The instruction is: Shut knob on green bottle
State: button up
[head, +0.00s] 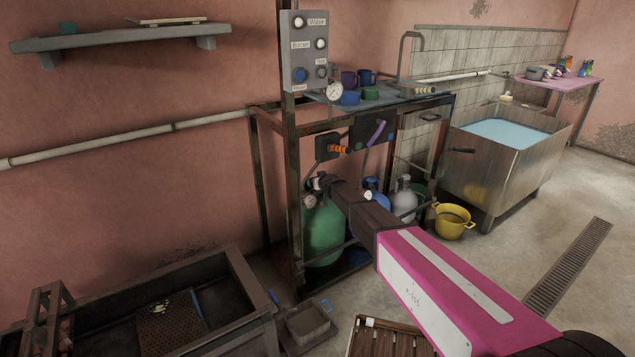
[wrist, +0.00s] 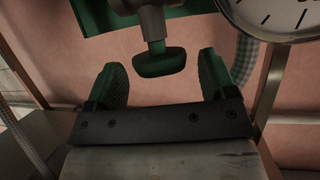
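The green bottle (head: 325,232) stands upright under the metal rack, left of the blue and grey bottles. My arm reaches across its right side, and my gripper (head: 319,183) is at the bottle's top. In the wrist view my gripper (wrist: 162,78) is open, one dark green finger pad on each side. A dark green rounded knob (wrist: 160,63) on a metal stem sits between the fingers, with a visible gap on both sides. In the head view I cannot make out the knob behind my gripper.
A round gauge (wrist: 285,15) is close to the right finger in the wrist view, beside a grey hose (wrist: 246,58). A blue bottle (head: 376,190) and a grey bottle (head: 404,203) stand to the right. Rack posts (head: 294,205) border the green bottle on the left.

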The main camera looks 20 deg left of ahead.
jog(key=v, duration=1)
jog(key=shift+s+d, duration=0.25)
jog(key=shift+d, duration=0.05)
jog(key=shift+r, duration=0.1)
